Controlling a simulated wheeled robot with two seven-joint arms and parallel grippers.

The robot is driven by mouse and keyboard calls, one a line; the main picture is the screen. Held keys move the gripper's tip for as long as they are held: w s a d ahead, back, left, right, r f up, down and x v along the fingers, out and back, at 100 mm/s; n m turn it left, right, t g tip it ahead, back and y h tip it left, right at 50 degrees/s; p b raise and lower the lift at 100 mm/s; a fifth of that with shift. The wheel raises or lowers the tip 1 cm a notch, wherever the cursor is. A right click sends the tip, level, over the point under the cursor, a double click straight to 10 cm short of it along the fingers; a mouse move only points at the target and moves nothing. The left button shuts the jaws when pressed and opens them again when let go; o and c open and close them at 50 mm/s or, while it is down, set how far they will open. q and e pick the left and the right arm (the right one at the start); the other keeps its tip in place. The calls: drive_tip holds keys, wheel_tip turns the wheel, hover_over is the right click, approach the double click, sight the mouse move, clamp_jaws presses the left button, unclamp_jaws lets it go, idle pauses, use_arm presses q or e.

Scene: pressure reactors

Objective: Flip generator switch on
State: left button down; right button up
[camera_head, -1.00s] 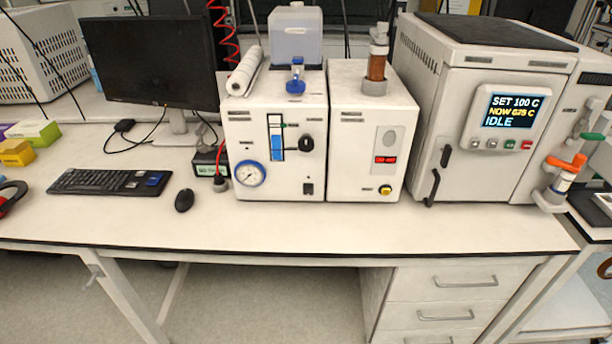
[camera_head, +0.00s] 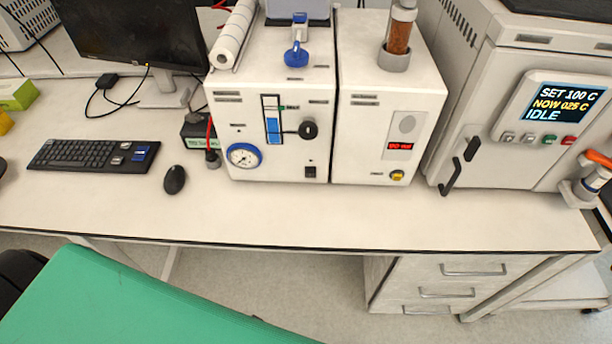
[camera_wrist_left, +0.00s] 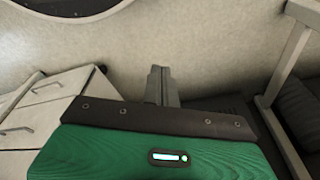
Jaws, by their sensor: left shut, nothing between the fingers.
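The generator is the white box (camera_head: 270,98) in the middle of the bench in the head view. Its front has a round blue-rimmed gauge (camera_head: 244,155), a blue level column, a black knob (camera_head: 308,130) and a small black switch (camera_head: 310,172) at the lower right. The switch is too small to tell its position. My left gripper (camera_wrist_left: 162,84) shows in the left wrist view, shut and empty, above the floor. In the head view, a green part of my left arm fills the lower left, in front of the bench; its fingers are hidden. My right gripper is not in view.
A second white box (camera_head: 385,110) with a red display and yellow button adjoins the generator. An oven-like unit (camera_head: 480,110) reading IDLE stands further right. A mouse (camera_head: 174,180) and keyboard (camera_head: 93,155) lie left. The bench front strip (camera_head: 330,215) is clear.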

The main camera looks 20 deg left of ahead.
use_arm(q)
drive_tip(key=w+d+r+m+t+p, duration=0.1)
drive_tip(key=w+r+m+p, duration=0.2)
drive_tip(key=r, duration=1.4)
drive_tip(key=w+d+r+m+t+p, duration=0.1)
drive_tip(key=w+d+r+m+p, duration=0.35)
drive_tip(key=r, duration=1.15)
drive_tip(key=w+d+r+m+t+y, duration=0.3)
drive_tip(key=w+r+m+t, duration=0.3)
drive_tip(key=m, duration=1.7)
drive_tip(key=w+d+r, duration=0.1)
drive_tip(key=w+r, duration=0.4)
drive_tip(key=w, duration=0.1)
drive_tip(key=shift+w+t, duration=0.35)
drive_tip(key=shift+t, duration=0.05)
